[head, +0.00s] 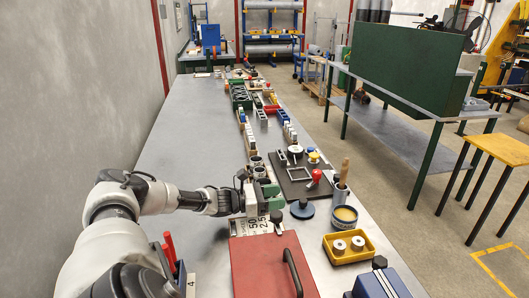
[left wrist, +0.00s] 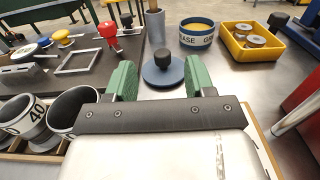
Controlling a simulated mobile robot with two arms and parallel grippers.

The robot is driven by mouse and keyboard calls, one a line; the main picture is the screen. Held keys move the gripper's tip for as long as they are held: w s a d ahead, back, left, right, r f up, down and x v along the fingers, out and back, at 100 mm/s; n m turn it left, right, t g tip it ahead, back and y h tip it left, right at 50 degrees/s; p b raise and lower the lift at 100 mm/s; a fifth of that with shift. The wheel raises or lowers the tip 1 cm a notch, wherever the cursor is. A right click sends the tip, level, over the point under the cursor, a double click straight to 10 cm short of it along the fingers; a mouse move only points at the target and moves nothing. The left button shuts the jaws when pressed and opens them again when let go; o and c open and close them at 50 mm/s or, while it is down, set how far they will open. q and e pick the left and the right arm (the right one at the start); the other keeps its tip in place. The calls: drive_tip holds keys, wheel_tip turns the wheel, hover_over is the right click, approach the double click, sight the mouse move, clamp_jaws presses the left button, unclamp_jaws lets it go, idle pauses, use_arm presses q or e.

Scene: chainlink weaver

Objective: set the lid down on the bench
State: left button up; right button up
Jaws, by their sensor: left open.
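The lid (head: 302,209) is a round blue disc with a black knob. It lies flat on the grey bench (head: 200,125), just left of the open grease tin (head: 344,218). My left gripper (head: 271,196) is open, its green fingers apart and empty, just left of the lid in the head view. In the left wrist view the lid (left wrist: 154,77) shows beyond and between the fingertips (left wrist: 160,84), with the knob standing up. The lid looks clear of both fingers. My right gripper is not in view.
A yellow tray (head: 328,257) with two spools and a red box (head: 255,270) with a black handle stand nearer. A dark board (head: 290,188) with a red knob lies behind the lid. Cups (left wrist: 72,105) stand left of my gripper. Bare bench surrounds the lid narrowly.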

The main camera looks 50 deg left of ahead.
use_arm(q)
drive_tip(key=shift+v, duration=1.7)
